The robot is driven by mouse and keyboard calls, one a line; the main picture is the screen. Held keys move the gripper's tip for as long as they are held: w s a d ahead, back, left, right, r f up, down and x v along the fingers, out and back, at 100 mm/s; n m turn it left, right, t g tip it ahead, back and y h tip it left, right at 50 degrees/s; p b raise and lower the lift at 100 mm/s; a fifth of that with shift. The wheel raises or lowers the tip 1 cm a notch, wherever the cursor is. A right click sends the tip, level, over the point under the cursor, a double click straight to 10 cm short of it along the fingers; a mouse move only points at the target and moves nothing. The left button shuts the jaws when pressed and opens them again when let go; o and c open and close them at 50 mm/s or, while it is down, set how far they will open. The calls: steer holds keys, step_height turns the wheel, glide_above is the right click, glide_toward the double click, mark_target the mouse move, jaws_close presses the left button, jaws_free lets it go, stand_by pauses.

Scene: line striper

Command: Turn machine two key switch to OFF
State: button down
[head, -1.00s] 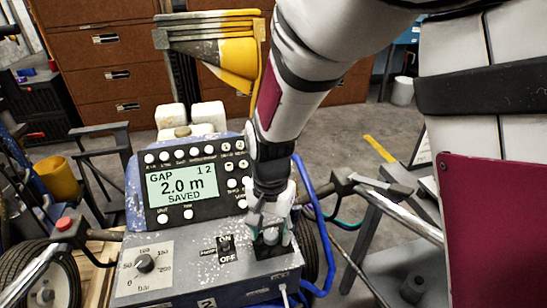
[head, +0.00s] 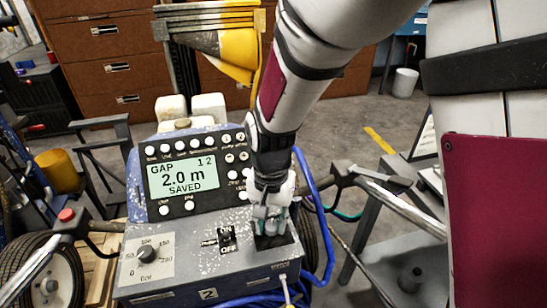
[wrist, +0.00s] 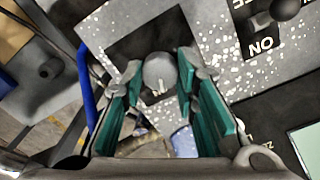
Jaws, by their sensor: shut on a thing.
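Machine two is a blue and grey console with a "2" label (head: 208,294) on its front edge. My gripper (head: 271,226) is over the black square plate (head: 284,241) at the right of its sloped panel. In the wrist view, a round grey switch head (wrist: 159,72) with a pale mark stands on this black plate (wrist: 126,48). My gripper's green-padded fingers (wrist: 158,95) are on either side of it, shut on it. In the head view, the fingers hide most of the switch, and no position label for it is readable.
Left of the plate is a toggle (head: 226,238) marked ON and OFF. A bar dial (head: 145,255) is further left. A display (head: 183,177) above reads "GAP 2.0 m SAVED". A blue hose (head: 318,220) and a handlebar (head: 385,195) are close on the right.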

mark_target(271, 224)
steer(key=n, duration=0.5)
steer(key=shift+p, duration=0.3)
steer(key=n, duration=0.5)
steer(key=shift+p, duration=0.3)
steer(key=shift+n, duration=0.4)
steer(key=c, duration=1.2)
jaws_free()
steer(key=shift+c, duration=0.2)
step_height(271, 224, up, 12)
